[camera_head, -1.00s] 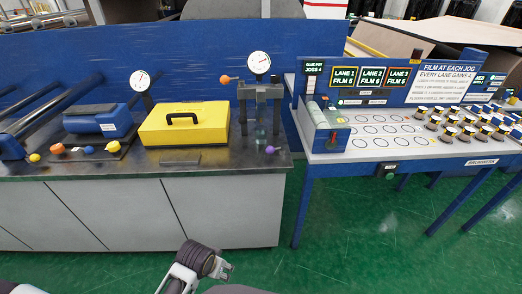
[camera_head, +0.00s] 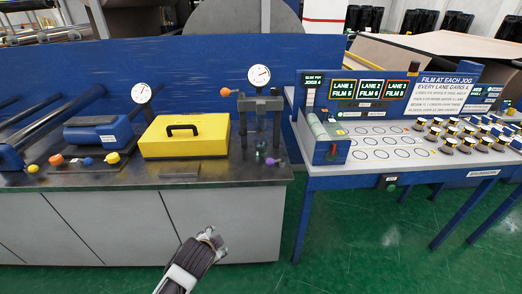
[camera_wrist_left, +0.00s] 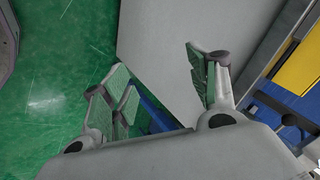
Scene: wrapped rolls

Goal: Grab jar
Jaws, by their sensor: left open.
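A clear, jar-like vessel (camera_head: 261,146) stands inside the dark press frame at the right end of the counter; its outline is faint. A cylindrical clear container (camera_head: 317,124) also sits at the left end of the blue lane table; I cannot tell which one is the jar. My left gripper (camera_head: 214,236) is low in front of the counter's grey cabinet, well below and apart from both. In the left wrist view its green-padded fingers (camera_wrist_left: 160,88) are spread with nothing between them. My right gripper is not in view.
The dark counter (camera_head: 90,180) holds a yellow case (camera_head: 185,143), a blue device (camera_head: 97,133) and dial gauges. The blue-legged lane table (camera_head: 400,160) carries several dark-topped pieces. Green floor (camera_head: 385,240) lies clear in front.

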